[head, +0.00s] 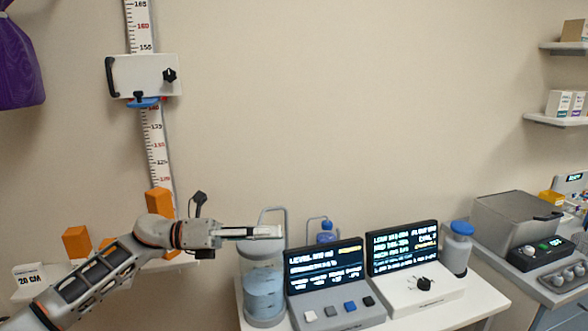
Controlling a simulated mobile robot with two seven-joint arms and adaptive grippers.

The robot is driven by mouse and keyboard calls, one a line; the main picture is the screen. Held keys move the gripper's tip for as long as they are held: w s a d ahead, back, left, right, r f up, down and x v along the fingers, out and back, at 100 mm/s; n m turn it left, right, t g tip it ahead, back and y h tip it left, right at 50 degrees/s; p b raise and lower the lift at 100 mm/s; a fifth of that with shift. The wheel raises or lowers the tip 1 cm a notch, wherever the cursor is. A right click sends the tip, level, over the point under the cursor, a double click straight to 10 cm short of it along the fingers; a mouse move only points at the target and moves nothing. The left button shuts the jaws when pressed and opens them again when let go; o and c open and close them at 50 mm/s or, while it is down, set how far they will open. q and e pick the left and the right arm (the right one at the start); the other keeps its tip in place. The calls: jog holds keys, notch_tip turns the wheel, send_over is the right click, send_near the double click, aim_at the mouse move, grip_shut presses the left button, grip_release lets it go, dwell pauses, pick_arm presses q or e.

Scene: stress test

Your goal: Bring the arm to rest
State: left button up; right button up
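My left arm (95,275) comes in from the lower left and reaches toward the middle of the head view. My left gripper (262,232) points right, level, in front of the wall and over the top of a clear cylinder of bluish liquid (264,298). I see its fingers nearly edge-on, so their opening is unclear. No object shows between them. I cannot tell whether it touches the cylinder or the bent tube behind it. My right gripper is not in view.
A white bench (480,304) carries a level display (325,268), a second display (402,248) with a dial and a blue-capped jar (457,248). Orange blocks (76,242) sit on a shelf behind my arm. A height scale (155,145) hangs above. The wall's middle is clear.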

pick_arm(q)
jog(key=s+a+f+n+t+y, duration=0.25)
jog(key=f+n+t, duration=0.25)
jog(key=f+n, duration=0.4)
jog(key=s+a+f+n+t+y, duration=0.1)
jog(key=s+f+n+t+y, duration=0.15)
jog(key=f+n+t, duration=0.65)
jog(key=s+a+f+n+t+y, duration=0.1)
jog(key=a+f+n+t+y, duration=0.15)
jog(key=f+n, duration=0.7)
jog(key=s+a+f+n+g+y, duration=0.3)
jog(key=s+f+n, duration=0.4)
jog(key=s+f, duration=0.3)
jog(key=s+a+f+n+g+y, duration=0.3)
jog(key=s+a+f+n+y, duration=0.2)
jog(key=s, duration=0.7)
notch_tip(320, 180, down, 5)
jog(key=a+n, duration=0.2)
jog(key=a, duration=0.1)
jog(key=shift+s+r+g+y, duration=0.15)
jog(key=shift+s+g+y, duration=0.2)
jog(key=shift+d+n, duration=0.1)
jog(key=shift+n, duration=0.15)
jog(key=shift+c, duration=0.5)
